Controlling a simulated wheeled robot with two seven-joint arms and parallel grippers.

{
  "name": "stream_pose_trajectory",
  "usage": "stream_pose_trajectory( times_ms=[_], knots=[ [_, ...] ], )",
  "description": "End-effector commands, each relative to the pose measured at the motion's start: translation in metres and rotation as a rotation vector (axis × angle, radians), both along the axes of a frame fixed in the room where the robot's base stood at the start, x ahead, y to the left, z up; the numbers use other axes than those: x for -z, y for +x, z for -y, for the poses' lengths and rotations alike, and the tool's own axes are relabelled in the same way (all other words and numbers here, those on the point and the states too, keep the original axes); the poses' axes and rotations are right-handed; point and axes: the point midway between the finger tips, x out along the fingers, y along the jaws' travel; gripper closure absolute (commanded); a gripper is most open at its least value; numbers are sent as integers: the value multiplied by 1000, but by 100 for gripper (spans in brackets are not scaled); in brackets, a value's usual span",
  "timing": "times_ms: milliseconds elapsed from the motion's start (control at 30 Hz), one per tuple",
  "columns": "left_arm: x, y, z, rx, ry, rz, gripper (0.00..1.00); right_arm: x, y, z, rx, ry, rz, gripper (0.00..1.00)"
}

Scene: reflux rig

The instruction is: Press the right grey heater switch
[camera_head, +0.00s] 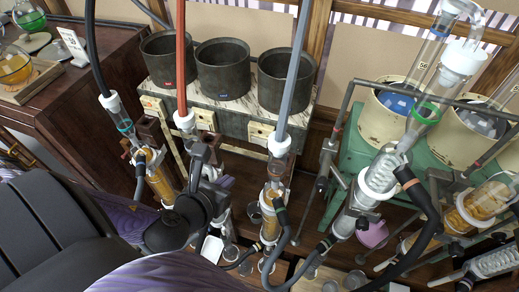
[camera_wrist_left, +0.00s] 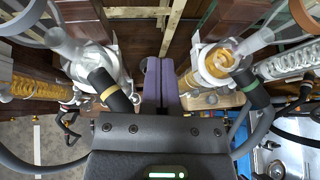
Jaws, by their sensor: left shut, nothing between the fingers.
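Three dark grey heater pots stand in a row on a pale speckled bench at the back in the head view. The right grey heater (camera_head: 283,82) has a cream switch panel (camera_head: 260,133) below it on the bench front, partly behind a glass tube and grey hose. My left gripper (camera_head: 224,182) is in front of and below the bench, to the left of that panel and apart from it. Its purple fingers (camera_wrist_left: 161,82) are shut and empty in the left wrist view, between two glass columns. I cannot make out the switch there. My right gripper is not in view.
Glass columns with orange liquid stand near the arm, one to the left (camera_head: 158,180) and one to the right (camera_head: 270,212). Black, red and grey hoses hang in front of the heaters. A green heater stand (camera_head: 355,155) with cream pots is at the right.

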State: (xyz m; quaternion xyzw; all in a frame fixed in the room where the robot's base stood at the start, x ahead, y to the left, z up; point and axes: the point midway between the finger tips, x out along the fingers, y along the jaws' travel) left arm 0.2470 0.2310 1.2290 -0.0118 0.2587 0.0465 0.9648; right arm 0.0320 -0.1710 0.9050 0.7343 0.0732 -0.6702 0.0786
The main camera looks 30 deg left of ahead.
Motion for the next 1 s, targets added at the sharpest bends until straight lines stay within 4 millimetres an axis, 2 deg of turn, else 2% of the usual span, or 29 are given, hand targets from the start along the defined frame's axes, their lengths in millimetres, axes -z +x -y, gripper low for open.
stream_pose_trajectory(
  times_ms=[100,600,800,1000],
  knots=[
    [13,24,-2,-4,-2,5,100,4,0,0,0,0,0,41],
    [67,117,-11,-1,-2,2,100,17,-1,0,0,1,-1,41],
    [64,145,-14,-1,-2,1,100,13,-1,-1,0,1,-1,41],
    [65,152,-15,-1,-1,-1,100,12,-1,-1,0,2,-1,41]
  ],
)
